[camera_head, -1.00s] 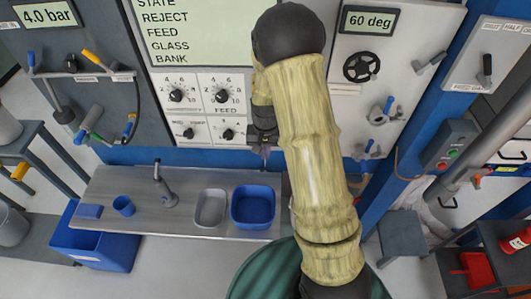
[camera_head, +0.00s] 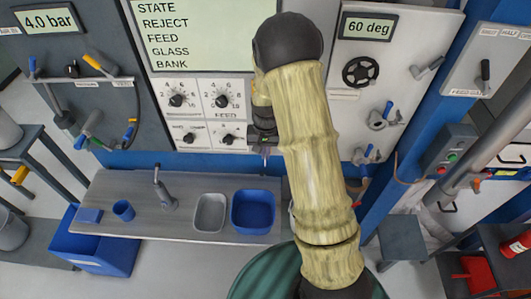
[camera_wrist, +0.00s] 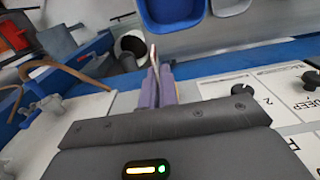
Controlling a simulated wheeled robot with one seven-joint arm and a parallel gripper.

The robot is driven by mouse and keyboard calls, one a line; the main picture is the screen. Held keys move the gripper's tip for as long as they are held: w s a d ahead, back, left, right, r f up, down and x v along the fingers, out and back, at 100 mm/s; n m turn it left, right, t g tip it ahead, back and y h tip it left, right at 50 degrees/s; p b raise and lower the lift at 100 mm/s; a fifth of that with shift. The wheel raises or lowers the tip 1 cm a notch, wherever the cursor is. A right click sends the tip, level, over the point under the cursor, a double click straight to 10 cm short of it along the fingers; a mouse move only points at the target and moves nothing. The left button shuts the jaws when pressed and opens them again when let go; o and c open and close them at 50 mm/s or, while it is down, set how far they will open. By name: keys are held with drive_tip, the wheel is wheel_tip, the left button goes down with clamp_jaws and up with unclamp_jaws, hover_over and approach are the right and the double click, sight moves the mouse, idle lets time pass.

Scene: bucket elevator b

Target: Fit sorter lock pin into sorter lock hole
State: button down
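My gripper (camera_head: 264,153) is low in front of the grey control panel, partly hidden by my arm in the head view. In the wrist view its two purple-grey fingers (camera_wrist: 157,74) are close together. A thin pale piece (camera_wrist: 152,52) sticks out past their tips and appears to be the sorter lock pin held between them. Its far end is over open space near the bench edge. I cannot make out the sorter lock hole in either view.
The panel carries knobs (camera_head: 176,100) and a black handwheel (camera_head: 361,72). A brown cable (camera_wrist: 65,70) loops beside the fingers.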

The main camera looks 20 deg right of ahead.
drive_tip(key=shift+w+d, duration=0.25)
drive_tip(key=shift+w, duration=0.45)
drive_tip(key=c, duration=1.6)
unclamp_jaws()
drive_tip(key=shift+w, duration=0.1)
drive_tip(key=shift+r, duration=0.1)
wheel_tip(320, 180, up, 17)
drive_tip(key=b, duration=0.5)
drive_tip(key=shift+r, duration=0.15)
drive_tip(key=s+f+n+t+b, duration=0.1)
drive_tip(key=s+f, duration=0.3)
drive_tip(key=s, duration=0.2)
drive_tip(key=s+a+f+n+b, duration=0.1)
drive_tip(key=s+f+b, duration=0.1)
drive_tip(key=s+f, duration=0.3)
drive_tip(key=s+f+n+t+b, duration=0.1)
drive_tip(key=s+f, duration=0.3)
drive_tip(key=s, duration=0.4)
drive_tip(key=shift+a+f+n+t+b, duration=0.25)
drive_tip(key=shift+n+t+b, duration=0.05)
drive_tip(key=shift+b, duration=0.25)
